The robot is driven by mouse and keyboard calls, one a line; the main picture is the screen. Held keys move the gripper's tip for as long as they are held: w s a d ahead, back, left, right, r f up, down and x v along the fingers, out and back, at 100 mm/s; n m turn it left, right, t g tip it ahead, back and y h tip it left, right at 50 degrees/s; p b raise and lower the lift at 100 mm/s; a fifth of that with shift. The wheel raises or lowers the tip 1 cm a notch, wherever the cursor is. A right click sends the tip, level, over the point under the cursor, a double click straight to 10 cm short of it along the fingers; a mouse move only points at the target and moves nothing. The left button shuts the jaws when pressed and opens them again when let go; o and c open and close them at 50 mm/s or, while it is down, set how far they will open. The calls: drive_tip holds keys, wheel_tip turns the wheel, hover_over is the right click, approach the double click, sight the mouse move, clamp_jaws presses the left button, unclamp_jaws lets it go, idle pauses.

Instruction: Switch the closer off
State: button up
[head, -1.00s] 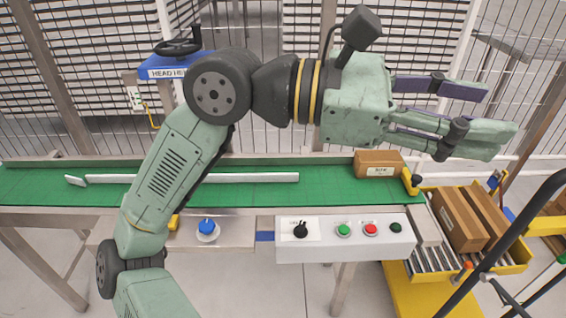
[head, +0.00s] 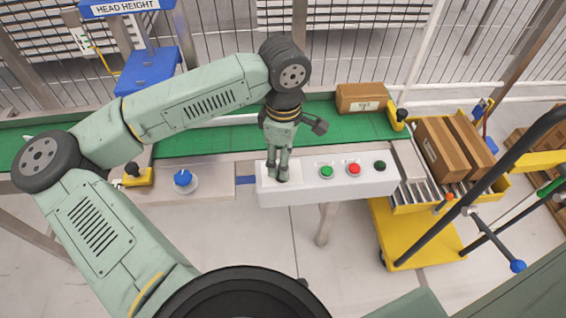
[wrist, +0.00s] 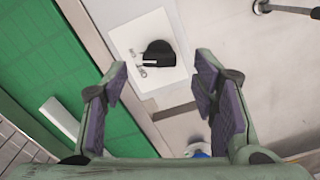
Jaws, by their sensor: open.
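A black rotary knob (wrist: 158,54) sits on a white label plate (wrist: 128,40) on the white control box (head: 330,190). In the wrist view a small pale mark on the knob is at its left side, beside lettering too small to read. I see no contact with the knob.
A blue knob (head: 183,178) stands to the left. Behind runs a green conveyor (head: 220,142) with a carton (head: 360,97). A yellow cart (head: 410,235) stands right.

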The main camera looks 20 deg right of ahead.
drive_tip(key=shift+f, duration=2)
drive_tip(key=shift+c, duration=0.3)
drive_tip(key=c, duration=1.1)
